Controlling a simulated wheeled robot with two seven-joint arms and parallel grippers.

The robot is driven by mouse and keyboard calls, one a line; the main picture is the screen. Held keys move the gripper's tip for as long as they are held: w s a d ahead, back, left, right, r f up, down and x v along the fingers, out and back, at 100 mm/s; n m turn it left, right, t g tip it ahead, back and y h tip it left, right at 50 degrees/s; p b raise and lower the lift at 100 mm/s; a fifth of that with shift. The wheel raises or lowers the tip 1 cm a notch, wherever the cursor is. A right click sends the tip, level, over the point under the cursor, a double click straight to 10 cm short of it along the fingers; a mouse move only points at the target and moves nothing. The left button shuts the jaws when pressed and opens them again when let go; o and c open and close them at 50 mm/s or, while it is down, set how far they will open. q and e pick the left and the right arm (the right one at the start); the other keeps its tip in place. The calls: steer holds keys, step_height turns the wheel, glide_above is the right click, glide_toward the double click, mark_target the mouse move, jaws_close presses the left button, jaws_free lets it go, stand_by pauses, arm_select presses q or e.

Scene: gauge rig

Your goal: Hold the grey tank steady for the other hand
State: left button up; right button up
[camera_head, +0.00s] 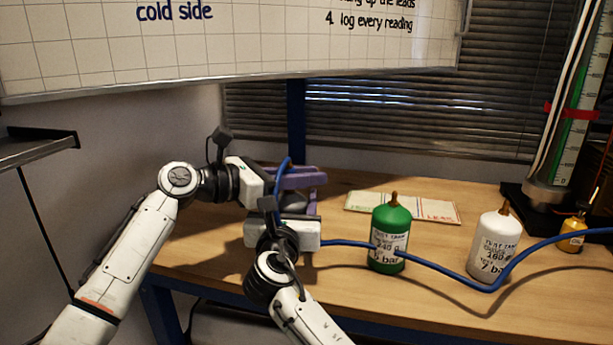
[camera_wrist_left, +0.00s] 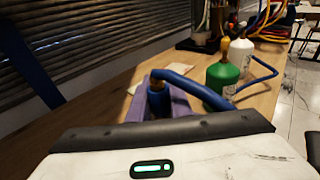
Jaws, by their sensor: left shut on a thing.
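My left gripper (camera_head: 299,178) has purple fingers and is shut on the grey tank (camera_head: 294,201), which shows only as a small dark grey patch between the two grippers. The rest of the tank is hidden. My right gripper (camera_head: 304,216) is just in front of and below the left one; its hold is hidden. A blue hose (camera_head: 349,243) runs from behind my right gripper toward the right. In the left wrist view, the blue hose (camera_wrist_left: 190,85) bends down to a dark blue end beside the purple fingers (camera_wrist_left: 139,106).
A green tank (camera_head: 390,242) and a white tank (camera_head: 494,245) stand upright on the wooden table, with the hose crossing in front. A small yellow bottle (camera_head: 572,234) and a tall gauge column (camera_head: 563,140) are at the right. A flat card (camera_head: 402,206) lies behind the green tank.

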arm_select(q)
jaws_close()
arm_select(e)
steer(key=shift+f, duration=0.1)
arm_select(q)
steer(key=shift+r, duration=0.5)
steer(key=shift+r, duration=2.3)
arm_select(e)
steer(key=shift+d, duration=0.1)
steer(key=o, duration=1.3)
steer(key=shift+o, duration=0.2)
